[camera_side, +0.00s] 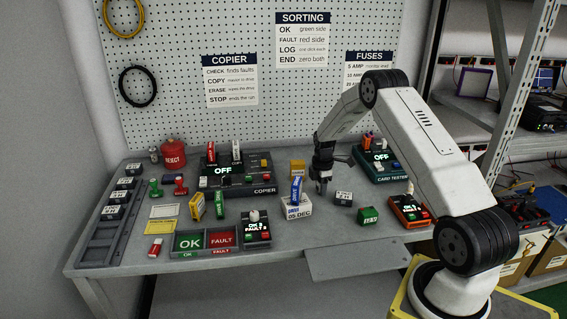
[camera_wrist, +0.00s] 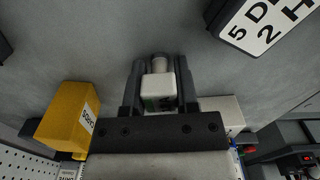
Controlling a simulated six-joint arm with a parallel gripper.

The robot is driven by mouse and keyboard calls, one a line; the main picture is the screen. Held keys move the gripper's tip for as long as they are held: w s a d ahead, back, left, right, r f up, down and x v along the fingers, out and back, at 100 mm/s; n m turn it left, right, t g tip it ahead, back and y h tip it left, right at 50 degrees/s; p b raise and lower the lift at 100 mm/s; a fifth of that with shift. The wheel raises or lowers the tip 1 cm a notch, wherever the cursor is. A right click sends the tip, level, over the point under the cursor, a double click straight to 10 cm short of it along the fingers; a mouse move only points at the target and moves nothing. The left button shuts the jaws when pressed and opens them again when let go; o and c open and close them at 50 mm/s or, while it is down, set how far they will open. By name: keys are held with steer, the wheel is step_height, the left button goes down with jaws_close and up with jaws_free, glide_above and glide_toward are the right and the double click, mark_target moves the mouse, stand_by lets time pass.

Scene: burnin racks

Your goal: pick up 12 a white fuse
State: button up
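In the wrist view a small white fuse (camera_wrist: 158,88) with a green mark and a round grey metal end (camera_wrist: 160,62) sits between the two dark fingers of my gripper (camera_wrist: 160,84). The fingers lie close against both its sides, and my gripper appears shut on it. The fuse's lower part is hidden behind the gripper's dark crossbar. In the side view my gripper (camera_side: 320,187) points down just above or at the bench, between the white 05 DEC block and a small dark labelled block. The fuse is too small to make out there.
A white 05 DEC block (camera_side: 298,210) holding a blue piece stands left of my gripper. A dark labelled block (camera_side: 344,198) stands right. A yellow box (camera_side: 298,167) stands behind; it also shows in the wrist view (camera_wrist: 66,115). The card tester (camera_side: 385,169) is behind right.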

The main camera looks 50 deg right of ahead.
jaws_close()
steer(key=shift+r, duration=0.1)
steer(key=shift+r, duration=0.7)
steer(key=s+a+r, duration=0.7)
steer(key=s+r, duration=0.4)
steer(key=s, duration=0.1)
steer(key=shift+a+r, duration=0.15)
steer(key=shift+r, duration=0.05)
stand_by(0.4)
stand_by(0.4)
